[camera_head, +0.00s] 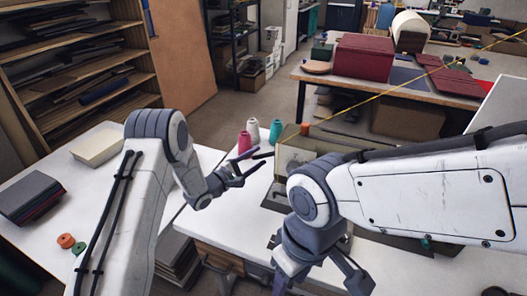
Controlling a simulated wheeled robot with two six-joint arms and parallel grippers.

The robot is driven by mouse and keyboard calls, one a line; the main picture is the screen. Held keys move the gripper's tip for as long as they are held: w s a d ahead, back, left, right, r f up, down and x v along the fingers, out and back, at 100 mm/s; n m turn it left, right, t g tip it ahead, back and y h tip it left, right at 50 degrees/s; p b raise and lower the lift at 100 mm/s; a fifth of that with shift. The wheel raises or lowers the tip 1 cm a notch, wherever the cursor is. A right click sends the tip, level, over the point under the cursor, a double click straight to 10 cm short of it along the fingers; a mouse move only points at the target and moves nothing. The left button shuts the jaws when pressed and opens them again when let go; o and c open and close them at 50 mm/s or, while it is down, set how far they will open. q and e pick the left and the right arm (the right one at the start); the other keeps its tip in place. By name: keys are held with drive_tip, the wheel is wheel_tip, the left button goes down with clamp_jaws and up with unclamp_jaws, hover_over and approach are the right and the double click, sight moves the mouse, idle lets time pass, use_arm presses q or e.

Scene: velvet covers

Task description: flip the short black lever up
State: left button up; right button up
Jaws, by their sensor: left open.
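A short black bar (263,155), which looks like the lever, sticks out to the left of an olive-green machine (300,148) on the white table. It lies roughly level. My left gripper (250,163) is open, its two fingers pointing right toward the bar. One finger is very close to the bar; I cannot tell whether they touch. My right gripper (318,284) hangs at the bottom of the view with its fingers apart, nothing seen between them. My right arm hides much of the machine.
Pink (244,142), white (253,130) and teal (276,130) thread spools stand behind the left gripper. A cream tray (97,146) and a stack of dark covers (31,197) lie on the left table. A yellow thread (420,83) runs up to the right. A back table holds a maroon box (363,57).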

use_arm(q)
drive_tip(key=x, duration=0.3)
drive_tip(key=shift+w+d, duration=0.2)
drive_tip(key=shift+d, duration=0.1)
clamp_jaws()
idle(1.2)
